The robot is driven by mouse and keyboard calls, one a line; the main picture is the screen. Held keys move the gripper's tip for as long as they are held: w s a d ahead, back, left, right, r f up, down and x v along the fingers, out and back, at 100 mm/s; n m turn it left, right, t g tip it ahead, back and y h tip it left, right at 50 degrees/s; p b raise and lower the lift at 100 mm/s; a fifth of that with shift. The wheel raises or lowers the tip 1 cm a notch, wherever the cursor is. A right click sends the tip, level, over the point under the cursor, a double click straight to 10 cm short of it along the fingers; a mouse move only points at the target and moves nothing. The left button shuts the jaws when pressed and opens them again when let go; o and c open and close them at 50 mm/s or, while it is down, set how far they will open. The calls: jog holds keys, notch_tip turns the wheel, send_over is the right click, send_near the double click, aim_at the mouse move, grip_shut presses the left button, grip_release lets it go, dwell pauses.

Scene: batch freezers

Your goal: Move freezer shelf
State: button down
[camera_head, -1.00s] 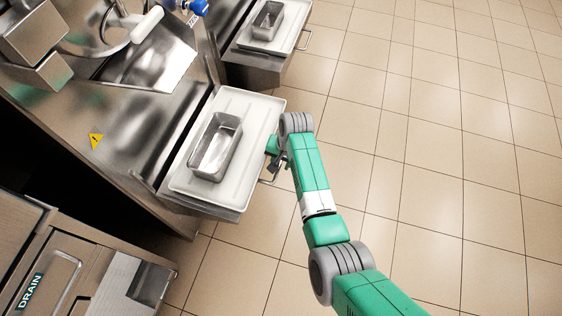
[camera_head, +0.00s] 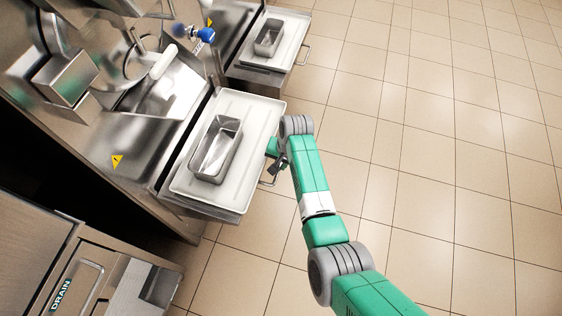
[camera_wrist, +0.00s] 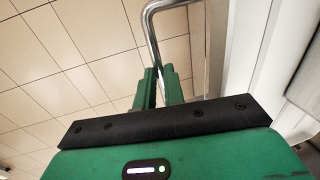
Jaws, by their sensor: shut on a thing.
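The near freezer shelf (camera_head: 195,205) is a metal shelf with a white tray on top, sticking out from the front of the near freezer (camera_head: 150,140). An empty metal pan (camera_head: 214,150) sits on it. A bent metal bar handle (camera_wrist: 151,35) is on its outer edge. My gripper (camera_head: 275,160) is at this handle, at the shelf's right side. In the wrist view my gripper's green fingers (camera_wrist: 161,88) are close together on the handle's lower part. The exact contact is partly hidden by the fingers.
A second freezer shelf (camera_head: 255,70) with a tray and pan (camera_head: 268,38) stands farther back. A blue knob (camera_head: 206,34) and a white-handled lever (camera_head: 163,62) are on the freezer. A metal unit marked DRAIN (camera_head: 62,296) is at lower left. The tiled floor (camera_head: 420,140) at right is clear.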

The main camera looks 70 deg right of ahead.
notch_tip(320, 180, up, 5)
jog(key=p, duration=0.3)
jog(key=shift+r, duration=0.1)
jog(key=c, duration=2.1)
grip_release()
jog(key=shift+f, duration=0.2)
jog(key=shift+c, duration=0.2)
jog(key=o, duration=0.7)
jog(key=shift+c, duration=0.2)
notch_tip(320, 180, up, 8)
jog(key=s+p, duration=0.1)
jog(key=p, duration=0.2)
jog(key=shift+s+f, duration=0.2)
jog(key=shift+s, duration=0.05)
